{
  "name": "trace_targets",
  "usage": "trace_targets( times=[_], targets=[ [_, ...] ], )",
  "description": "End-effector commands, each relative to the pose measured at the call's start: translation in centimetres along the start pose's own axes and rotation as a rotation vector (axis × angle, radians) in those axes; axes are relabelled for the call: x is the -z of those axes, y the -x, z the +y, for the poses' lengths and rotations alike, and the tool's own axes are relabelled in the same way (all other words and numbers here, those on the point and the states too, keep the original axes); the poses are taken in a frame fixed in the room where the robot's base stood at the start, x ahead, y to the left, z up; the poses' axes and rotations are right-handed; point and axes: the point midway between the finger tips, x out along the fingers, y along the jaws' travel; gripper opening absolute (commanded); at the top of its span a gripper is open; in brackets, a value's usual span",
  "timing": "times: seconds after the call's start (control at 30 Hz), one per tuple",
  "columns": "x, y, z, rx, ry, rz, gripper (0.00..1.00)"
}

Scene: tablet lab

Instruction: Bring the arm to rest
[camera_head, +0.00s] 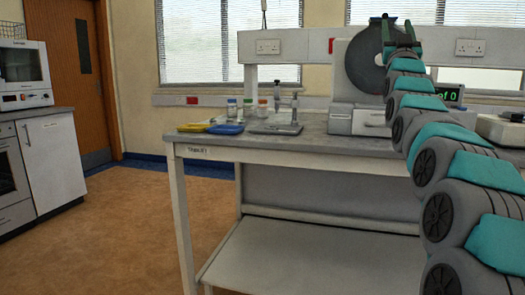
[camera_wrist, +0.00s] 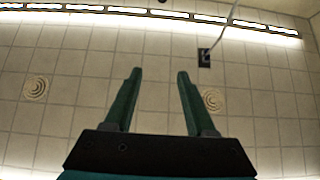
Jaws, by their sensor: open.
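My arm rises along the right side of the head view in grey and teal links. My gripper (camera_head: 402,35) is at its top end, in front of the upper part of a grey machine with a round disc (camera_head: 364,62). In the wrist view my gripper (camera_wrist: 157,75) shows two dark green fingers set well apart, with nothing between them. That view faces the tiled ceiling (camera_wrist: 150,95), so the gripper points upward.
A white cabinet (camera_head: 52,160) with a microwave (camera_head: 22,73) stands left. The brown floor between is clear.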

Motion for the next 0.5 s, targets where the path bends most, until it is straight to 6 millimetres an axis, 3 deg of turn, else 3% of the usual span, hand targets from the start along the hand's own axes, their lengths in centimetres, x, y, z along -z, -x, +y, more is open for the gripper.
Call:
trace_targets(
  times=[0.27,0.5],
  targets=[
    [-3.7,2.2,-2.4,0.043,-0.026,-0.176,0.56],
    [-8.2,6.3,-5.5,0.098,-0.047,-0.398,0.56]
  ],
)
